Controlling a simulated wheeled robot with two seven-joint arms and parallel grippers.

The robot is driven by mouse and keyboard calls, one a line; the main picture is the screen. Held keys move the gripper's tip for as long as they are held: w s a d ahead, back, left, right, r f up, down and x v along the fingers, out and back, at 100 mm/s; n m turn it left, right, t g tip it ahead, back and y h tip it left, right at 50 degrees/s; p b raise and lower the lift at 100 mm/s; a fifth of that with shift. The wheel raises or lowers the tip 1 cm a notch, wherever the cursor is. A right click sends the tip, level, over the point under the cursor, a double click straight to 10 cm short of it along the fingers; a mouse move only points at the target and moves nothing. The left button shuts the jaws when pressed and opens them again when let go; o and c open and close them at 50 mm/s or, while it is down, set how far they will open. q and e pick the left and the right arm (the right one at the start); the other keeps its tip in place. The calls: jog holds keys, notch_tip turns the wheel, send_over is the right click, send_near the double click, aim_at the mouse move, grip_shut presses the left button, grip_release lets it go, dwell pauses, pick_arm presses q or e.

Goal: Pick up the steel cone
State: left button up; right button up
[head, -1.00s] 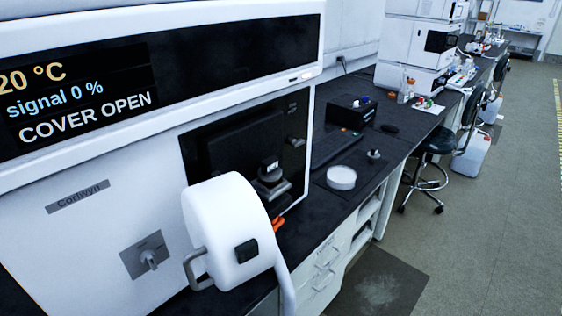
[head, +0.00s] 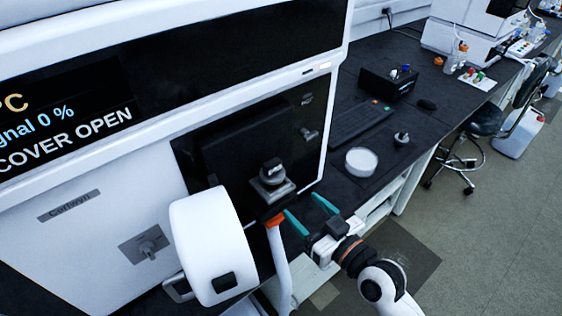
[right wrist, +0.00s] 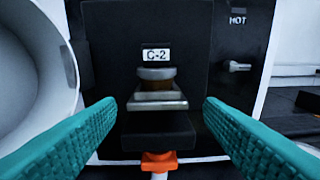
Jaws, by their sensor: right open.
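A steel fitting (head: 270,178) with a round, dark-looking top sits on a square steel block in the instrument's dark recess. In the right wrist view, its round metal top (right wrist: 157,74) stands above an amber band and stepped steel plates, below a "C-2" label. This seems to be the steel cone, but its taper is not clear. My right gripper (head: 306,212) is open and empty, to the right of and below the fitting. In the right wrist view, its teal fingers (right wrist: 160,107) are wide apart on either side of the fitting, apart from it. My left gripper is not in view.
The white round cover (head: 208,235) hangs open left of the recess. An orange-tipped white bar (head: 276,245) stands below the fitting. A white dish (head: 361,161), a small grey knobbed piece (head: 402,138) and a keyboard (head: 360,121) occupy the bench to the right.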

aim_at(275, 170)
jog(key=shift+n+y, duration=0.3)
jog(key=shift+y, duration=0.2)
jog(key=w+a+r+p, duration=0.2)
jog(key=w+a+r, duration=0.2)
jog(key=shift+w, duration=0.1)
jog(key=shift+w+a, duration=0.15)
jog(key=shift+w, duration=0.3)
jog(key=p+x, duration=0.2)
jog(key=x, duration=0.2)
jog(key=shift+w+f, duration=0.1)
jog(key=shift+w, duration=0.2)
jog(key=shift+w+a+f, duration=0.15)
jog(key=shift+w, duration=0.15)
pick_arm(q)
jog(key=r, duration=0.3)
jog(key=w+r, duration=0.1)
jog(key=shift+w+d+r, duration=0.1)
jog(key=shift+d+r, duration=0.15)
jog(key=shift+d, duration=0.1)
pick_arm(e)
jog(key=shift+s, duration=0.1)
jog(key=shift+c, duration=0.3)
jog(key=c, duration=1.1)
